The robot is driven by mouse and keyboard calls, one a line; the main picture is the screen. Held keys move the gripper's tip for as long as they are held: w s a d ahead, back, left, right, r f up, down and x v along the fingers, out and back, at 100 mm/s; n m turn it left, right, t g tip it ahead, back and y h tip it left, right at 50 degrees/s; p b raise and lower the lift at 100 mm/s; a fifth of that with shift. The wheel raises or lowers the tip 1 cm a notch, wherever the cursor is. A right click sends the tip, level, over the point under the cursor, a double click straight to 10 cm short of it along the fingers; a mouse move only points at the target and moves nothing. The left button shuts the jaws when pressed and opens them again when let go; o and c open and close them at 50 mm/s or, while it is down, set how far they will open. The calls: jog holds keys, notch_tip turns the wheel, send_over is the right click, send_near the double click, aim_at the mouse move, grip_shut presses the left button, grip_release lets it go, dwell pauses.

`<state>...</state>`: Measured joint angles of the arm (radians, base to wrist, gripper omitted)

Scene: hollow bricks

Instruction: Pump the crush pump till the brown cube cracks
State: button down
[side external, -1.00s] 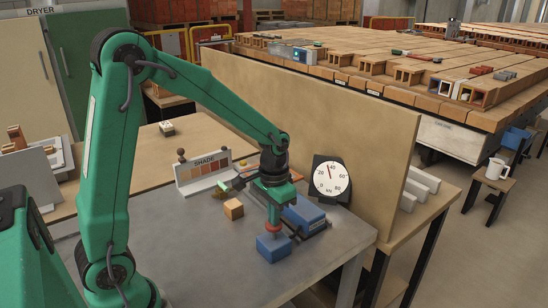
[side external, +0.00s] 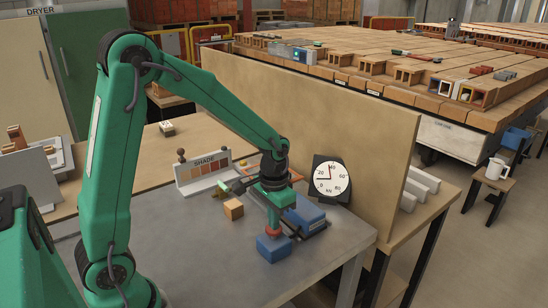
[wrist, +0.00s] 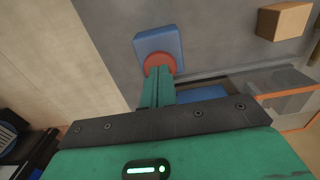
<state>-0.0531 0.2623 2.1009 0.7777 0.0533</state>
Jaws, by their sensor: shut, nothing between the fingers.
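A blue block with a red round cap (side external: 272,232), which looks like the pump, stands near the table's front right; its blue body (side external: 272,249) also shows in the wrist view (wrist: 158,42). My gripper (side external: 273,226) is shut and empty, pointing down with its tips at the red cap, apparently touching it. A light brown cube (side external: 233,209) sits whole on the table left of my gripper, and at the top right of the wrist view (wrist: 285,21). A white dial gauge (side external: 331,178) stands behind; its needle seems to point left, but its exact reading is too small to tell.
A longer blue device (side external: 306,217) lies just behind the pump, partly hidden by my gripper. A white SHADE card stand (side external: 204,174) is at the back left. A tan partition (side external: 310,125) stands behind the table. The grey tabletop (side external: 190,250) in front is clear.

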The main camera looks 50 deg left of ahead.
jog(key=shift+r, duration=2.6)
jog(key=shift+r, duration=0.1)
jog(key=shift+s+d+r, duration=0.1)
jog(key=shift+s+r, duration=0.25)
jog(key=shift+r, duration=0.15)
jog(key=s+d+r+t, duration=0.1)
jog(key=s+r+t, duration=0.1)
jog(key=s+r, duration=0.3)
jog(key=s+r+t, duration=0.3)
jog(key=s+r, duration=0.1)
jog(key=s, duration=0.5)
jog(key=shift+s+d+r+t, duration=0.2)
jog(key=shift+d+r+t, duration=0.1)
jog(key=shift+d+r, duration=0.1)
jog(key=c, duration=2.1)
grip_release()
